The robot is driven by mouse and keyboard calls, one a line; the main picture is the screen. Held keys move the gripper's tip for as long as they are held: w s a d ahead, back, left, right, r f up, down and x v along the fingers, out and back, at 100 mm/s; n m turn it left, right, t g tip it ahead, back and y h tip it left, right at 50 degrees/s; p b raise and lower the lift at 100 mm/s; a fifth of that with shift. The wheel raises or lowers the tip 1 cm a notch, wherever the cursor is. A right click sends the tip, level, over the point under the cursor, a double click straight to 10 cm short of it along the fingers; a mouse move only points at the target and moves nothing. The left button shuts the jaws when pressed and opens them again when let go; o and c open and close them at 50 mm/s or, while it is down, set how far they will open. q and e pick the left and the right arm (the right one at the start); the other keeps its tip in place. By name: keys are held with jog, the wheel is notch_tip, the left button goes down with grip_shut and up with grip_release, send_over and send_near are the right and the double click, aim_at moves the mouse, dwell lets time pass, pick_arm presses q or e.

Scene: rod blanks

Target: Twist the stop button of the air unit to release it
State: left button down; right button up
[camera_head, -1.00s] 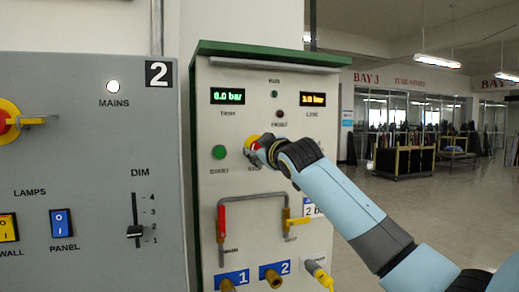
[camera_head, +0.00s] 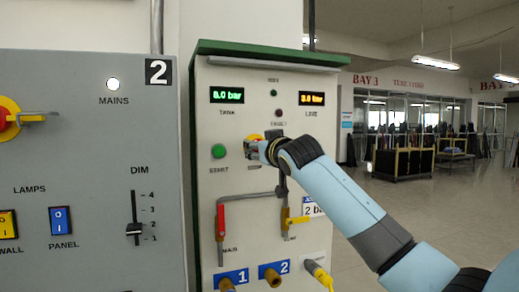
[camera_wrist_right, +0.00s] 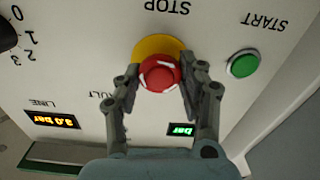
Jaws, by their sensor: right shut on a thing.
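The air unit (camera_head: 240,185) is a white panel with a green top, in the middle of the head view. Its red stop button (camera_wrist_right: 159,73) sits on a yellow collar (camera_wrist_right: 148,47); in the head view only a sliver of the yellow collar shows above my gripper. My right gripper (camera_wrist_right: 163,72) is shut on the stop button, one finger on each side of it. In the head view my right gripper (camera_head: 254,149) reaches the panel from the right and hides most of the button. My left gripper is not in view.
The green start button (camera_head: 219,151) is just left of the stop button. A red-handled valve (camera_head: 221,218) and a yellow-handled valve (camera_head: 294,220) sit below. A grey switch panel (camera_head: 85,150) stands to the left.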

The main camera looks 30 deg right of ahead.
jog(key=shift+r+m, duration=0.15)
jog(key=shift+m, duration=0.65)
jog(key=o, duration=0.8)
jog(key=shift+c, duration=0.2)
jog(key=o, duration=0.4)
jog(key=shift+w+d, duration=0.1)
jog(key=shift+w, duration=0.15)
jog(key=shift+o, duration=0.2)
jog(key=shift+s, duration=0.15)
jog(key=v, duration=1.2)
